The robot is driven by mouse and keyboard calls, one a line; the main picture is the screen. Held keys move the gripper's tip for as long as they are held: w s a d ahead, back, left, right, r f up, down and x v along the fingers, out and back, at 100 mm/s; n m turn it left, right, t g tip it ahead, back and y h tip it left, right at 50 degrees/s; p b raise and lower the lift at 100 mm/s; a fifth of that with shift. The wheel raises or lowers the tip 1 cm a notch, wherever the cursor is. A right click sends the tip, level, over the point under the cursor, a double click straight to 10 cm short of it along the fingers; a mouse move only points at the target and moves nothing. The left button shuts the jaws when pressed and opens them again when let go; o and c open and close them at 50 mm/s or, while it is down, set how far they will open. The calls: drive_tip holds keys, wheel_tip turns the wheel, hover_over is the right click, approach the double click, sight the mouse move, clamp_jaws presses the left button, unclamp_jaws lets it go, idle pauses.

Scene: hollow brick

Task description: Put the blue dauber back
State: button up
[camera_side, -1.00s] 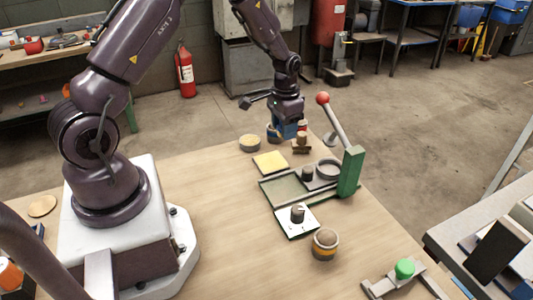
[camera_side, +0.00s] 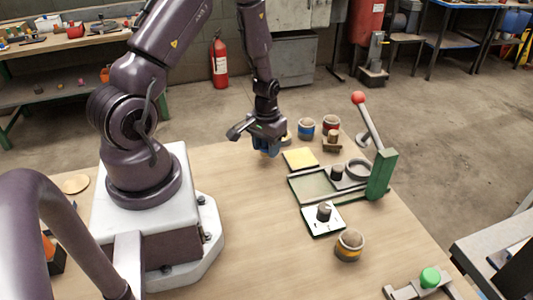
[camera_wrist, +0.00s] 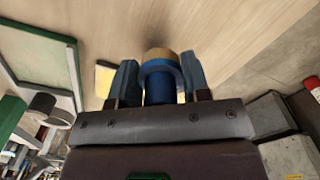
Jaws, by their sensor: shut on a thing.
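My gripper (camera_side: 268,148) is low over the table, left of the yellow pad, with its fingers pointing down. In the wrist view it is shut on the blue dauber (camera_wrist: 160,85), a blue collared cylinder with a tan end, held between two blue-grey fingers. In the side view the dauber is mostly hidden by the fingers. A blue-banded pot (camera_side: 306,131) stands to the right of my gripper, apart from it. A red-banded pot (camera_side: 331,126) stands beside that. Whether the dauber touches the table is unclear.
A yellow pad (camera_side: 300,160) lies right of my gripper. Beyond it are a tray (camera_side: 316,188) and a green press (camera_side: 381,175) with a red-knobbed lever. A small brown stamp (camera_side: 332,143) stands behind the tray. A white plate with a dark knob (camera_side: 323,215) lies in front.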

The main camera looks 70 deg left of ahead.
drive_tip(key=shift+f, duration=1.3)
drive_tip(key=shift+f, duration=0.15)
drive_tip(key=o, duration=0.8)
drive_tip(key=shift+o, duration=0.2)
